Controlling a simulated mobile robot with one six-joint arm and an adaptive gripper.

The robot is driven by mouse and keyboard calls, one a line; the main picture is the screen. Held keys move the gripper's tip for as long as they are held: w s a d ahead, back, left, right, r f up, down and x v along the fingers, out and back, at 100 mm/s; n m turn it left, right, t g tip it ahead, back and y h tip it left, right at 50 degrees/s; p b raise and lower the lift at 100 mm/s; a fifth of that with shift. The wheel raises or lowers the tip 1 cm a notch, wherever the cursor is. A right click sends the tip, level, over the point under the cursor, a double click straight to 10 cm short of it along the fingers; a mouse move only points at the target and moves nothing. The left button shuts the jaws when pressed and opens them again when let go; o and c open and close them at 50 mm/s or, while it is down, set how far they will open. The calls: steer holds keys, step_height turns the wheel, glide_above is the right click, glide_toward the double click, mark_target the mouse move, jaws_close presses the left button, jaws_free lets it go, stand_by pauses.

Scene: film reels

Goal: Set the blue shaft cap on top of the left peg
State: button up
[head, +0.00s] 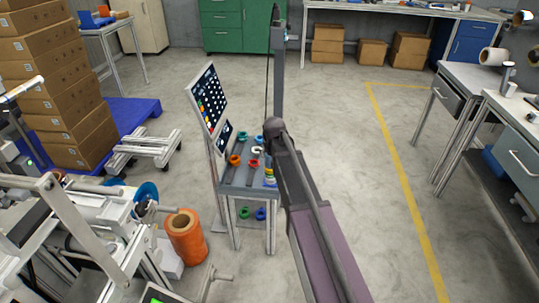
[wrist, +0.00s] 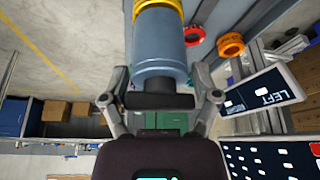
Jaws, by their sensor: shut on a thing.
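In the wrist view my gripper (wrist: 161,78) has its two fingers on either side of a blue-grey cylinder (wrist: 160,48), which I take to be the blue shaft cap. It is shut on it. A yellow band (wrist: 158,8) shows at the cylinder's far end, cut by the frame edge. A tilted dark panel marked "LEFT" (wrist: 264,94) is to the right. In the head view my arm covers part of the small work stand (head: 235,190). I cannot single out the left peg in either view.
Orange (wrist: 230,44) and red (wrist: 194,35) rings lie beyond the cylinder. A dark display board (head: 208,98) stands behind the stand's left side. An orange roll (head: 186,236) and machinery crowd the left. The floor right of my arm is clear.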

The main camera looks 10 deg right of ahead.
steer(key=shift+f, duration=0.1)
steer(key=o, duration=1.1)
steer(key=shift+o, duration=0.2)
steer(key=shift+s, duration=0.1)
steer(key=s+f+g, duration=0.1)
steer(key=s+g, duration=0.3)
steer(key=s, duration=2.4)
step_height(320, 180, up, 22)
steer(key=p, duration=2.2)
steer(key=shift+s+a+r+n+g+p, duration=0.2)
steer(key=shift+s+r+n+g+p, duration=0.1)
steer(key=shift+s+p, duration=0.1)
steer(key=shift+f, duration=0.1)
